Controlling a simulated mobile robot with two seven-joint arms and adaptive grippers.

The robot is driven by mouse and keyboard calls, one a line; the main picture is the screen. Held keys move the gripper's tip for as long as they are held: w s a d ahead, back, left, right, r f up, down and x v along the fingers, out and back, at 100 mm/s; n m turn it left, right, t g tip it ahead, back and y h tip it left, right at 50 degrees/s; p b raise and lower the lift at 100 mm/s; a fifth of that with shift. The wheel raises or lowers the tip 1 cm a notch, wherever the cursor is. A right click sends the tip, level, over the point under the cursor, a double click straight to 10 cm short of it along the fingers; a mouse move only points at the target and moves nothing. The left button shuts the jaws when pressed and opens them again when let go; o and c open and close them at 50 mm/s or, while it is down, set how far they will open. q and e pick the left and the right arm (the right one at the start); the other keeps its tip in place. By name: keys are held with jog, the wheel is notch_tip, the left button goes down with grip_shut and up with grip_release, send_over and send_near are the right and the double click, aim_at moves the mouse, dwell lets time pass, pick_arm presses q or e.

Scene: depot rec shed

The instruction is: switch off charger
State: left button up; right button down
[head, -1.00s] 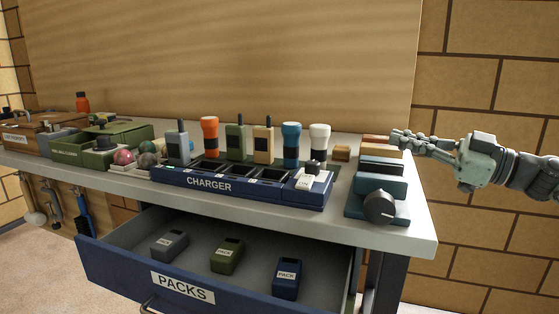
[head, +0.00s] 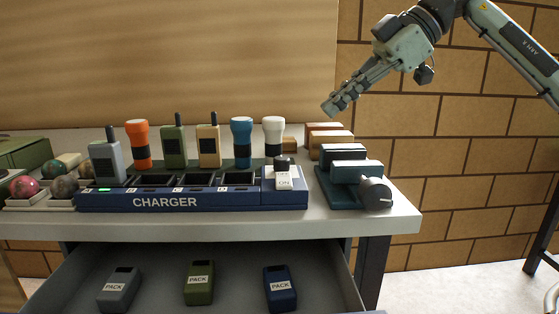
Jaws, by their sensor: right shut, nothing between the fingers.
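The blue charger (head: 165,203) stands along the front of the bench. Its switch (head: 284,172) is on the right end block, with a dark top and a white tab reading "ON". A grey radio (head: 106,163) stands at the charger's left end, above a lit green light; the other bays look empty. My right gripper (head: 334,106) is shut and empty. It points down and left in the air, above and to the right of the switch, apart from everything. My left gripper is out of view.
Orange, blue and white torches and two radios (head: 173,147) stand behind the charger. A teal block with a dark knob (head: 375,194) sits right of it, with wooden blocks (head: 331,146) behind. Below, the open drawer holds three packs (head: 199,283).

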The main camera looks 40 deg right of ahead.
jog(key=p, duration=0.3)
send_over(276, 175)
jog(key=s+d, duration=0.2)
jog(key=s, duration=0.1)
notch_tip(276, 175, down, 7)
jog(key=shift+w+r, duration=0.1)
jog(key=shift+w, duration=0.05)
jog(key=f, duration=0.3)
jog(key=shift+w+d+f, duration=0.1)
jog(key=shift+w+f, duration=0.15)
jog(key=shift+w, duration=0.05)
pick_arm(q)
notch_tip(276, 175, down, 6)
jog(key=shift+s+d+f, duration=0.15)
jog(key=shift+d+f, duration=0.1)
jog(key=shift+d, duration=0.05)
pick_arm(e)
jog(key=shift+f, duration=0.3)
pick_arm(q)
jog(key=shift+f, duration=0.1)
pick_arm(e)
jog(key=shift+f, duration=0.1)
